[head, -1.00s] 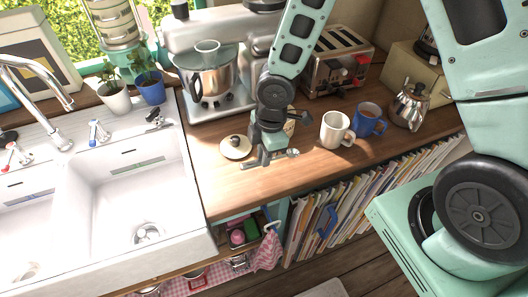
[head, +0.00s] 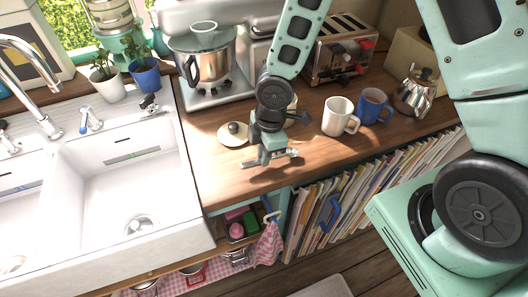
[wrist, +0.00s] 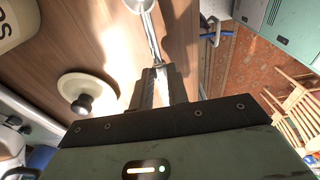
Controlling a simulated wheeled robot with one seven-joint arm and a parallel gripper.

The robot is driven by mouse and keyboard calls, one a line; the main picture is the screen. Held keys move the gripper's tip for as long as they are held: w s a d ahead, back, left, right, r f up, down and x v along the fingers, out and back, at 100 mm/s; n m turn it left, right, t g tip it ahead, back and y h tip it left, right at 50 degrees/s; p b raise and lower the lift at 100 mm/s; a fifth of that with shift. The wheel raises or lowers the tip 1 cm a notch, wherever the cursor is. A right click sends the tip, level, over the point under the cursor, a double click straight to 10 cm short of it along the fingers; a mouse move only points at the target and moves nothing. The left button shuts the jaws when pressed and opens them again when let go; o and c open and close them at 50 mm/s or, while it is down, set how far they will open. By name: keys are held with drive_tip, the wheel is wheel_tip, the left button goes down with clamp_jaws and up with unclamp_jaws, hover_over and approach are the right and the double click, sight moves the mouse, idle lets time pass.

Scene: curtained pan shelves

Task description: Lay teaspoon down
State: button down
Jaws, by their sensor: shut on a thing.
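My gripper (head: 268,159) is over the wooden counter near its front edge, beside a round lid. In the wrist view, its fingers (wrist: 158,78) are shut on the handle of a shiny metal teaspoon (wrist: 153,38). The spoon points away from the fingers, with its bowl at the top edge of that view. The bowl end of the teaspoon (head: 291,153) also shows to the right of the gripper in the head view. I cannot tell whether the spoon touches the counter.
The cream lid with a dark knob (head: 233,134) lies left of my gripper. A white mug (head: 337,117) and blue mug (head: 374,106) stand right. The sink (head: 122,190) is left; books (head: 350,195) fill the space below the counter.

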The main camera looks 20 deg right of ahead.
drive_tip(key=shift+f, duration=0.15)
drive_tip(key=shift+a+f+h+b, duration=0.25)
drive_tip(key=shift+h+b, duration=0.25)
drive_tip(key=shift+b, duration=0.35)
drive_tip(key=c, duration=1.7)
unclamp_jaws()
drive_tip(key=o, duration=0.6)
drive_tip(key=shift+r, duration=0.1)
drive_tip(key=r, duration=0.5)
drive_tip(key=r+p, duration=0.1)
drive_tip(key=r, duration=0.5)
drive_tip(key=d+r, duration=0.1)
drive_tip(key=r, duration=0.5)
drive_tip(key=shift+r+p, duration=0.15)
drive_tip(key=shift+p, duration=0.15)
drive_tip(key=shift+a, duration=0.1)
